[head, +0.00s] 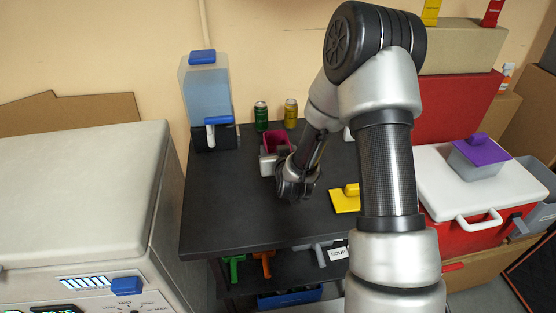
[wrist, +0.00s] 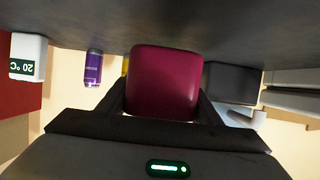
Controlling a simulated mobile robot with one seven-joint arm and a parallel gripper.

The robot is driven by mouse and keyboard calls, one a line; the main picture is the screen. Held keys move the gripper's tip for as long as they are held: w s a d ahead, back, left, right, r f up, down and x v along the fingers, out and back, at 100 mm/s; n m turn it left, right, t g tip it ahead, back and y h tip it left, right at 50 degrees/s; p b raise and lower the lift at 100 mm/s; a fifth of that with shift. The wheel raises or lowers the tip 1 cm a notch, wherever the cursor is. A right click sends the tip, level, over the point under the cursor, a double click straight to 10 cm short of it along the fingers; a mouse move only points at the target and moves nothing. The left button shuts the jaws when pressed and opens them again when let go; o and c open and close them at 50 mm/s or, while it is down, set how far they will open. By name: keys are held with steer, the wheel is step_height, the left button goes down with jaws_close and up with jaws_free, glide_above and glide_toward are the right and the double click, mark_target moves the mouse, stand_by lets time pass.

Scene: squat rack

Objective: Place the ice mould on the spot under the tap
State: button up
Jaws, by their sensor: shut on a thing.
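The magenta ice mould (head: 277,140) is a small block-like cup, held above or at the black table top; I cannot tell if it touches. In the wrist view the mould (wrist: 165,80) fills the space between both dark fingers. My gripper (head: 268,163) is shut on it, right of the water dispenser. The dispenser (head: 206,92) is a clear blue tank with a blue lid on a black base (head: 226,137) at the table's back left. Its white tap (head: 211,133) points toward the front. The spot under the tap is not clearly seen.
A green can (head: 261,117) and a yellow can (head: 291,113) stand behind the mould. The table's front left (head: 225,210) is clear. A white-lidded red cooler (head: 475,190) stands at the right.

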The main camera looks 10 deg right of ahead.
steer(key=shift+f, duration=1.55)
steer(key=shift+f+b, duration=0.1)
steer(key=shift+b, duration=0.3)
steer(key=shift+f, duration=0.15)
steer(key=o, duration=1.2)
